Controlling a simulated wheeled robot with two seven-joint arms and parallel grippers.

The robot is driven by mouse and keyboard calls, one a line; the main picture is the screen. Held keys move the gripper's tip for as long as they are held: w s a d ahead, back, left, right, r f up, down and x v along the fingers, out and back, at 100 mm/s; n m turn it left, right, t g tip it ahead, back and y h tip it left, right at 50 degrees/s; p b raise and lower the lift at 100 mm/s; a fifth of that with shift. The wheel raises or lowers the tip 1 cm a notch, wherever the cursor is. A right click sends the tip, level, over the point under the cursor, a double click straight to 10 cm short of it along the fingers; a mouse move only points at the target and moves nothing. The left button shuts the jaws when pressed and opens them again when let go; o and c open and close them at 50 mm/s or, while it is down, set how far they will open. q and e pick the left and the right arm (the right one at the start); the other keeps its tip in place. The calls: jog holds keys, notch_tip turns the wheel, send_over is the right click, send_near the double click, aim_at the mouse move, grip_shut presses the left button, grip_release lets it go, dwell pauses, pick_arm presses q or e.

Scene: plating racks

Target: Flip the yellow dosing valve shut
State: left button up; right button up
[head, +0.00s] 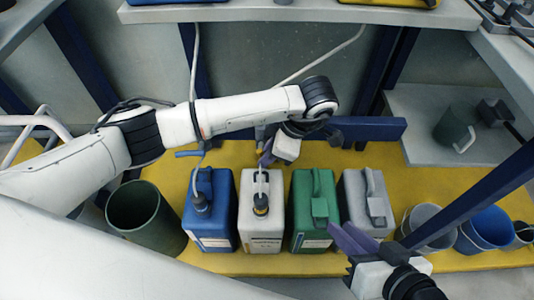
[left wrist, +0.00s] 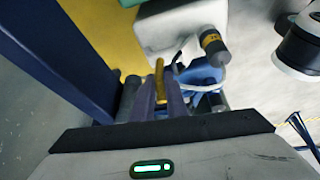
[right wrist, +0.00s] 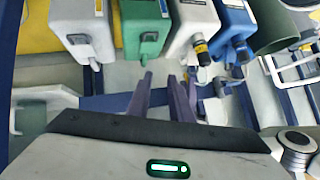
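The yellow dosing valve's handle (left wrist: 159,72) shows in the left wrist view as a short yellow bar between the fingers of my left gripper (left wrist: 161,92). The fingers lie close along both sides of it, with no clear gap. In the head view my left gripper (head: 266,154) is above and behind the white canister (head: 261,222), and the yellow handle is hidden there. My right gripper (head: 348,240) is low at the right, in front of the grey canister. Its fingers are apart and empty in the right wrist view (right wrist: 162,92).
Blue (head: 209,220), green (head: 313,215) and grey (head: 369,200) canisters stand beside the white one on a yellow surface. A blue valve handle (head: 187,153) is left of my left gripper. A dark green bin (head: 145,220) stands left; buckets (head: 487,228) stand right. A blue post crosses the right.

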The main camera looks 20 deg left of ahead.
pick_arm(q)
grip_shut()
